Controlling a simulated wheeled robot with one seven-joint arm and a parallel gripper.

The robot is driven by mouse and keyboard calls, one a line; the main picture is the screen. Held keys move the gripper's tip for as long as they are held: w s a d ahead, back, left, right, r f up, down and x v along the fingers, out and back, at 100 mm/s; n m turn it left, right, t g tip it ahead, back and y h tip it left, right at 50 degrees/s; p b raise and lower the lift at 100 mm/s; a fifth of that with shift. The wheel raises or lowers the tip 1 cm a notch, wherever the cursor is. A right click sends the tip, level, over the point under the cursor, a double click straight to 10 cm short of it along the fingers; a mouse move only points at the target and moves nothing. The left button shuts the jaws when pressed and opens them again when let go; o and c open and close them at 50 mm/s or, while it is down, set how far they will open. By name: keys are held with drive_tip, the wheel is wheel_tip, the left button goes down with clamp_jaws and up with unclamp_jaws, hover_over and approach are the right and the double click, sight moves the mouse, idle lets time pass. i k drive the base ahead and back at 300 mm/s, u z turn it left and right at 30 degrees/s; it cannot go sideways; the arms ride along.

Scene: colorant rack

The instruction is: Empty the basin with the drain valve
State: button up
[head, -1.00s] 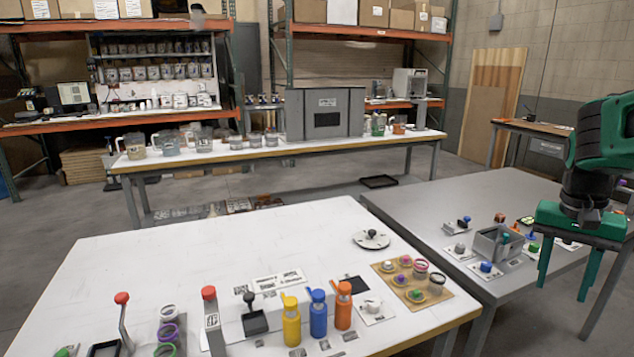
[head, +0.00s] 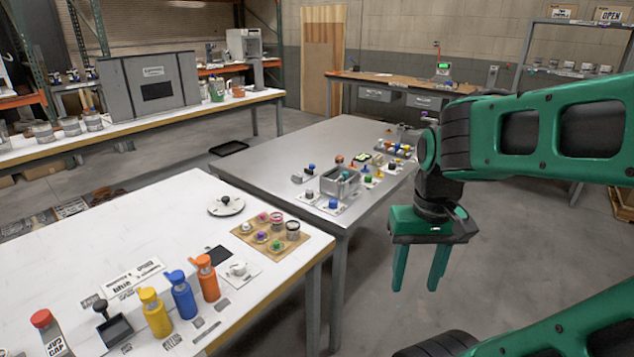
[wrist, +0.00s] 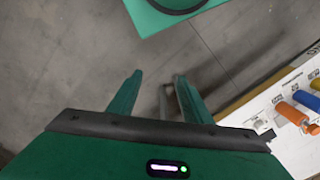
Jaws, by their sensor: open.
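A small grey open-topped box that looks like the basin (head: 340,183) stands on the grey metal table, left of my gripper in the head view. Small knobs on plates surround it, including a blue knob (head: 333,204) at its front and a grey knob (head: 309,194) at its left. I cannot tell which one is the drain valve, nor what the basin holds. My green gripper (head: 416,285) is open and empty, pointing down over the floor, right of the metal table.
A white table (head: 110,250) at the lower left holds yellow, blue and orange bottles (head: 182,294) and a board of small jars (head: 272,232). The metal table's (head: 262,160) left part is bare. Floor right of it is clear. A wooden bench (head: 400,83) stands behind.

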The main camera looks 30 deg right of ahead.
sight(309, 193)
drive_tip(key=k, duration=0.5)
drive_tip(key=z, duration=0.45)
drive_tip(key=i, duration=1.45)
